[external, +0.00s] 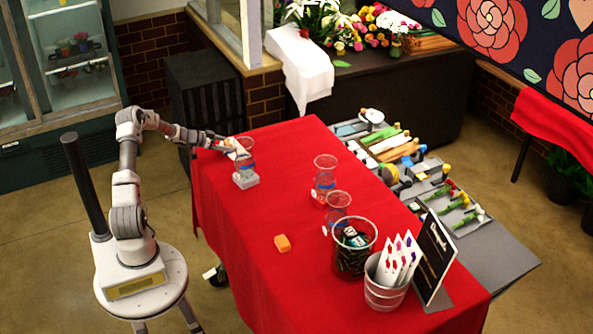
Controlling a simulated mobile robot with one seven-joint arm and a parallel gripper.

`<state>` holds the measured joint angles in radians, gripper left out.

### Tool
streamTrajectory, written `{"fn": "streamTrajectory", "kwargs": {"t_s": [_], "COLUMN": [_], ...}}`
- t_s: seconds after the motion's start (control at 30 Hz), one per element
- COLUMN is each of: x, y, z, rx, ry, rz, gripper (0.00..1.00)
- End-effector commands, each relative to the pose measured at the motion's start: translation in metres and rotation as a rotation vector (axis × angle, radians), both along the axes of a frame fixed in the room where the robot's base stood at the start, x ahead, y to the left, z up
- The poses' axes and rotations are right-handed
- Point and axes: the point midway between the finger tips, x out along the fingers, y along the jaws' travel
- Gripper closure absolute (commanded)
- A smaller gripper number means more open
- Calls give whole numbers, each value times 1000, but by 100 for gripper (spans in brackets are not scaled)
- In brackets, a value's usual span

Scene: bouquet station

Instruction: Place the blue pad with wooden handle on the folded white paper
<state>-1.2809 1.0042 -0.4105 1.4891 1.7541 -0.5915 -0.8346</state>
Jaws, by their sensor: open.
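My gripper (228,146) is at the left end of the red-covered table, open, beside the rim of a clear glass vase (245,170). I cannot tell whether it touches the vase. The blue pad with wooden handle is not clearly made out. A small light blue flat item (346,130) lies at the far left of the grey work surface and may be the pad; no handle can be told on it. A folded white sheet (302,68) hangs over the edge of the dark counter at the back. I cannot tell whether it is paper or cloth.
Two more glass vases (325,176) (339,207), an orange block (282,243), a dark-filled glass container (353,250), a bucket of white packets (386,284) and a black sign (434,258) stand on the red table (235,225). Tools and flowers crowd the grey surface (490,255).

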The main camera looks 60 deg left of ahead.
Motion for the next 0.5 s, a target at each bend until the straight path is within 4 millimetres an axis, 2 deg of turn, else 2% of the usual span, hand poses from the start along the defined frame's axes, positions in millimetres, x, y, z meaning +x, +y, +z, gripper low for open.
{"fn": "streamTrajectory", "kwargs": {"t_s": [0.17,0.5], "x": [-15,-77], "y": [1,0], "z": [11,45], "rx": [2,4], "ry": [1,1], "rz": [1,3], "gripper": [6,6]}}
